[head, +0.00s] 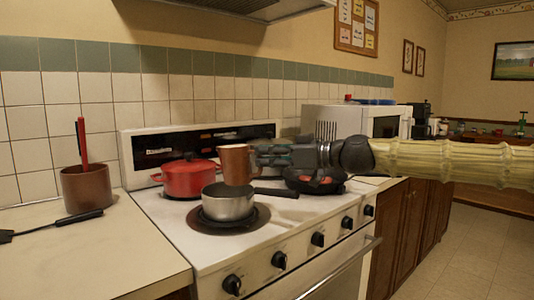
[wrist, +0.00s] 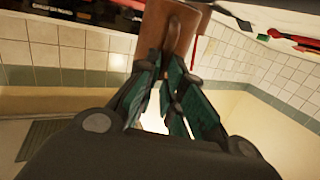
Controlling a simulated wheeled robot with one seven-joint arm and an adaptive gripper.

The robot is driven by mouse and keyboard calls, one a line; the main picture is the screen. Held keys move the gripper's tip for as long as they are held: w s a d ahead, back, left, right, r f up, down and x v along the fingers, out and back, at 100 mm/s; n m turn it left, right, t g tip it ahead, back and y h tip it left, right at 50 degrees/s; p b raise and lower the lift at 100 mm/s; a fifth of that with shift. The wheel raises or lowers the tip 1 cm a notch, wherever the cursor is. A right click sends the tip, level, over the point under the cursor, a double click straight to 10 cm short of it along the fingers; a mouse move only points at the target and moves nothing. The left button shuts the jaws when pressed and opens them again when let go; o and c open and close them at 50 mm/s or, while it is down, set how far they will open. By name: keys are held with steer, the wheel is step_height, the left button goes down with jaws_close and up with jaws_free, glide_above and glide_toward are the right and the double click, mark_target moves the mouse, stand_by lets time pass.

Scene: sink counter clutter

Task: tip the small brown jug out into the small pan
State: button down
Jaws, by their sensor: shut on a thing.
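The small brown jug (head: 234,163) is upright in the head view, held just above and behind the small pan. My gripper (head: 262,157) comes in from the right and is shut on the jug. In the wrist view the jug (wrist: 182,28) shows at the top, with its handle between the fingers of my gripper (wrist: 174,80). The small pan (head: 228,203) is a grey metal pan on the front burner, its dark handle pointing right. The insides of the jug and of the pan cannot be made out.
A red lidded pot (head: 187,180) stands behind the pan to the left. A dark pan (head: 314,183) sits on the stove to the right, below my arm. A brown crock (head: 87,188) and a black utensil (head: 60,224) are on the left counter (head: 130,262).

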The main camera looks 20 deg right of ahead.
steer(key=shift+r+m+g+h+p, duration=0.15)
steer(key=shift+r+g+h+p, duration=0.4)
steer(key=shift+p, duration=1.95)
steer(key=shift+r+m+g+h+p, duration=0.15)
steer(key=shift+r+p, duration=0.65)
steer(key=shift+p, duration=1.7)
steer(key=shift+w+r+g+h+p, duration=0.1)
steer(key=shift+r+g+h+p, duration=0.6)
steer(key=shift+p, duration=2.6)
steer(key=shift+w+a+r+m+g+h+p, duration=0.15)
steer(key=shift+r+g+p, duration=0.25)
steer(key=shift+p, duration=1.1)
steer(key=shift+w+a+r+m+g+h+p, duration=0.15)
steer(key=shift+r+g+h+p, duration=0.2)
steer(key=shift+p, duration=1.1)
steer(key=shift+w+a+r+g+h+p, duration=0.25)
steer(key=shift+g+p, duration=0.35)
steer(key=shift+p, duration=1.3)
steer(key=shift+w+r+g+h+p, duration=0.25)
steer(key=shift+w+g+h+p, duration=0.25)
steer(key=shift+p, duration=1.35)
